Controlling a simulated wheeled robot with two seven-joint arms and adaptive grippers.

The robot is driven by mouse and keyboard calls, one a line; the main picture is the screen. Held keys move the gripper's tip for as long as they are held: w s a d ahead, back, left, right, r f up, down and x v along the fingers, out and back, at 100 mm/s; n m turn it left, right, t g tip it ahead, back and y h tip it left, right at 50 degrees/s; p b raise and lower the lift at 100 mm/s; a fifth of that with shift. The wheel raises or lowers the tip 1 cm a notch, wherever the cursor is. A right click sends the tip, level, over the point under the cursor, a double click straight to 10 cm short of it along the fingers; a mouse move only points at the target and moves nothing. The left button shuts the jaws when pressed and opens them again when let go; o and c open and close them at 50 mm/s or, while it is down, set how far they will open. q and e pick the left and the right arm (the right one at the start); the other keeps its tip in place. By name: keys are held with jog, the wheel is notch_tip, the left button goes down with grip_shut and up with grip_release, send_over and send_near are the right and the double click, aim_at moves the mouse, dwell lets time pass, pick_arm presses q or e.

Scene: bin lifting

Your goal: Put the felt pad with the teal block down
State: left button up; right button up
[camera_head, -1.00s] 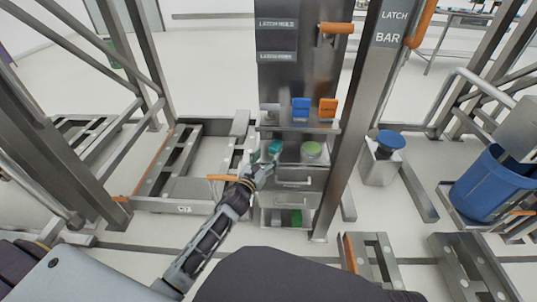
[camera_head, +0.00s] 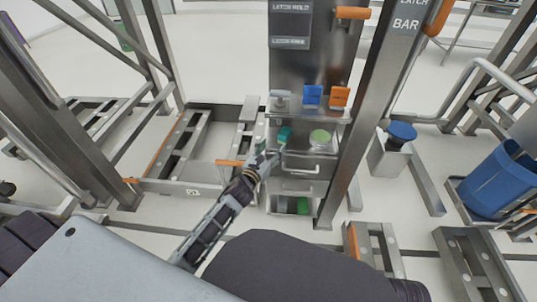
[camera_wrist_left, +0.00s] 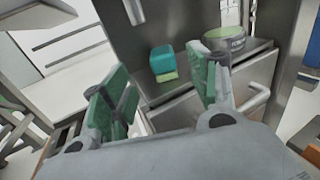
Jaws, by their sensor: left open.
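The teal block (camera_head: 284,133) sits on the steel top of the drawer cabinet; it also shows in the left wrist view (camera_wrist_left: 162,57). A thin yellow-green layer, seemingly the felt pad (camera_wrist_left: 168,76), shows under the block's front edge. My left gripper (camera_head: 275,157) is just in front of the cabinet top, below and left of the block in the head view. In the left wrist view my left gripper (camera_wrist_left: 166,82) is open, with green finger pads. The block is beyond the fingers, and nothing is visibly held. My right gripper is not in view.
A round green-topped tin (camera_head: 319,138) stands right of the block. A blue block (camera_head: 313,95) and an orange block (camera_head: 340,97) are on the ledge behind. A drawer handle (camera_head: 300,169) juts out below. A steel post (camera_head: 355,140) stands to the right.

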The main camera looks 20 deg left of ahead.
pick_arm(q)
jog(key=s+f+n+g+y, duration=0.3)
jog(key=s+f+n+g, duration=0.75)
jog(key=n, duration=1.15)
jog(key=s+d+f+n+g+h, duration=0.1)
jog(key=s+d+n+g, duration=0.1)
jog(key=s+n, duration=0.4)
jog(key=s+d+f+n+g+h, duration=0.1)
jog(key=s+n, duration=0.5)
jog(key=s, duration=0.8)
jog(key=d+f+g, duration=0.1)
jog(key=d, duration=0.1)
jog(key=shift+d+n+h, duration=0.3)
jog(key=shift+h, duration=0.1)
jog(key=shift+g, duration=0.25)
jog(key=shift+f+p, duration=0.15)
jog(key=shift+p, duration=0.25)
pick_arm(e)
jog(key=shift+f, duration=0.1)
